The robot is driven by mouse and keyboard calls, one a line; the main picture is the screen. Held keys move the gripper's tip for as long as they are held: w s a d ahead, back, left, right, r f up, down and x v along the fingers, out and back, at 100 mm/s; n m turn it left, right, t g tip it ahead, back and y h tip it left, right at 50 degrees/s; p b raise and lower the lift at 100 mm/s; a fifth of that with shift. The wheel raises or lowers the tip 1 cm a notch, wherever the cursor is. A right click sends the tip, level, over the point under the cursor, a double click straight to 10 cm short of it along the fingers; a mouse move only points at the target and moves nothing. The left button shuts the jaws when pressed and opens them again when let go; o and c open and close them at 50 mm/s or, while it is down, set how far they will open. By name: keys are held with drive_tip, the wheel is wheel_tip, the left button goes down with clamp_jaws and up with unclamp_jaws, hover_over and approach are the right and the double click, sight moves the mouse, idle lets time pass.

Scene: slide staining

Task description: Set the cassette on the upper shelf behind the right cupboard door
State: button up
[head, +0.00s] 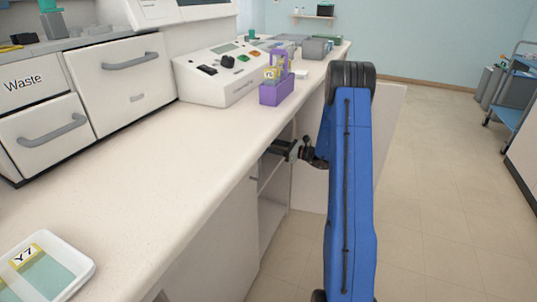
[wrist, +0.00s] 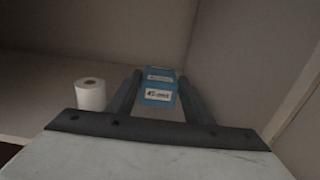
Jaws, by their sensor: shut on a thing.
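The cassette (wrist: 158,95) is a small blue block with white labels, seen in the wrist view. My gripper (wrist: 160,84) is shut on it, one finger on each side. In the head view my gripper (head: 280,148) reaches under the counter's front edge into the open cupboard, and the cassette is hidden there. The shelf (head: 270,173) shows as a pale edge inside the cupboard. The open cupboard door (head: 391,125) stands out to the right, partly behind my blue arm. I cannot tell whether the cassette touches the shelf.
A white roll (wrist: 90,95) stands to the left of my gripper inside the cupboard. Pale walls close in behind and to the right. On the counter (head: 165,180) stand a purple rack (head: 276,92), a control unit (head: 225,75) and a tray marked Y7 (head: 75,262).

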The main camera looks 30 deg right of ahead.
drive_tip(key=shift+f, duration=2)
drive_tip(key=o, duration=1.2)
drive_tip(key=shift+f, duration=0.1)
drive_tip(key=shift+s+d, duration=0.25)
drive_tip(key=v, duration=1.1)
drive_tip(key=shift+s+d, duration=0.15)
drive_tip(key=shift+s, duration=0.05)
